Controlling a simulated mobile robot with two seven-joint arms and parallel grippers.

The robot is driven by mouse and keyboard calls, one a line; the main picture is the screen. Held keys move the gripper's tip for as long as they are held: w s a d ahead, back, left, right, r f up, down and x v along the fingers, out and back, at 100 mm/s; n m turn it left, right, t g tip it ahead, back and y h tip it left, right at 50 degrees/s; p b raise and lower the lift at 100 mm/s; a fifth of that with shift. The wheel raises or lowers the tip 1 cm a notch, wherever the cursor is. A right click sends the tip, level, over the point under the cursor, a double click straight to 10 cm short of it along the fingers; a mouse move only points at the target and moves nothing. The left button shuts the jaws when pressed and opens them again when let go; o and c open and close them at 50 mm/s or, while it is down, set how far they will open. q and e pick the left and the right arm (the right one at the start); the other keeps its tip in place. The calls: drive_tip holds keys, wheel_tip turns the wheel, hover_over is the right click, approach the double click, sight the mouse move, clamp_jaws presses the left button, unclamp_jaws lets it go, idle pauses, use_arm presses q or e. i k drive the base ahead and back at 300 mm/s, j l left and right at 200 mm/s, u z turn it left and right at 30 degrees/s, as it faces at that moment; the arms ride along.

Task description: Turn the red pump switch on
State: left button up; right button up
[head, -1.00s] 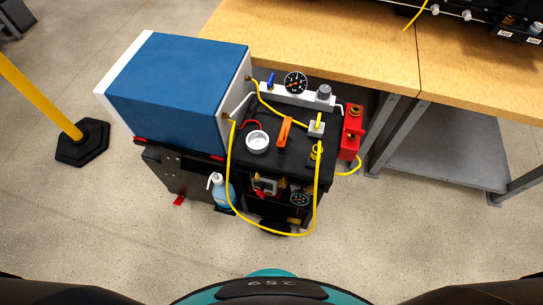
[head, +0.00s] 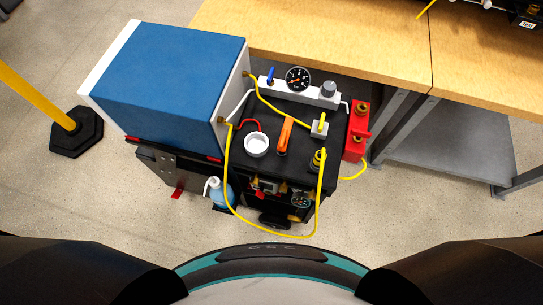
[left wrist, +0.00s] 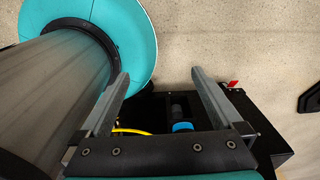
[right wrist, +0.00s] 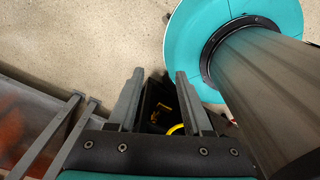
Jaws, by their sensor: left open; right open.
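A red pump box (head: 355,148) is fixed at the right side of the black cart. Neither gripper shows in the head view. My left gripper (left wrist: 158,78) is open and empty in the left wrist view, with floor and part of the cart beyond its fingers. My right gripper (right wrist: 160,76) is open and empty in the right wrist view, with a dark cart part and yellow hose beyond. The red box is in neither wrist view.
The black cart top (head: 270,150) carries a blue box (head: 180,85), a white cup (head: 256,145), an orange-handled valve (head: 285,136), a gauge (head: 298,78) and a looping yellow hose (head: 230,180). A wooden bench (head: 350,40) stands behind. A yellow post (head: 40,95) stands left. Floor in front is clear.

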sight(260, 193)
drive_tip(key=k, duration=1)
